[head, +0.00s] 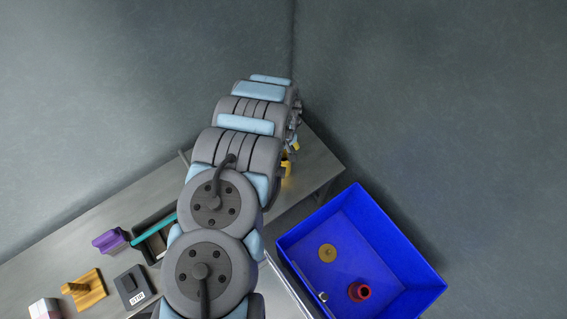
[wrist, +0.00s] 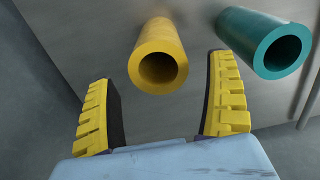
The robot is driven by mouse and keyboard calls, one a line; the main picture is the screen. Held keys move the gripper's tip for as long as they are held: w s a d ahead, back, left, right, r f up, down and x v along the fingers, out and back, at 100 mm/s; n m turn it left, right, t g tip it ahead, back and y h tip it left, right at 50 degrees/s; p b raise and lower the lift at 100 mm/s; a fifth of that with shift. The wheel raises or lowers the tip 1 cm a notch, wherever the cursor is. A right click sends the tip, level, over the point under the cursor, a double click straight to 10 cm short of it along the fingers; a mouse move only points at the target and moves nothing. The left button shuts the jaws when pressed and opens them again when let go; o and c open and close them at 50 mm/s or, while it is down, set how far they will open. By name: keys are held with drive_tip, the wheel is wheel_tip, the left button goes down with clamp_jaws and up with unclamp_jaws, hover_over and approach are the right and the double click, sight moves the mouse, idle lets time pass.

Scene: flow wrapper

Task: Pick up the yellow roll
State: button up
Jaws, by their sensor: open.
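In the wrist view, the yellow roll (wrist: 160,50) is a hollow tube with its open end facing the camera. In the head view, my arm covers most of the far end of the bench. A small bit of yellow shows beside my wrist there, and I cannot tell whether it is the roll or a finger.
A teal roll (wrist: 272,45) lies to the right of the yellow one. A blue bin (head: 407,262) holds a red round part (head: 360,291) and a brass disc (head: 327,253). A purple object (head: 110,241), a wooden holder (head: 84,290) and a dark block (head: 134,287) stand on the bench (head: 70,237).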

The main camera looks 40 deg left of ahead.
sight(284, 160)
drive_tip(key=shift+f, duration=0.55)
drive_tip(key=shift+s+d+f+p, duration=0.15)
drive_tip(key=shift+f+p, duration=0.2)
drive_tip(key=shift+f, duration=0.4)
drive_tip(key=shift+w+d+f+p, duration=0.15)
drive_tip(key=shift+f+p, duration=0.15)
drive_tip(key=shift+f, duration=1.5)
drive_tip(key=c, duration=1.3)
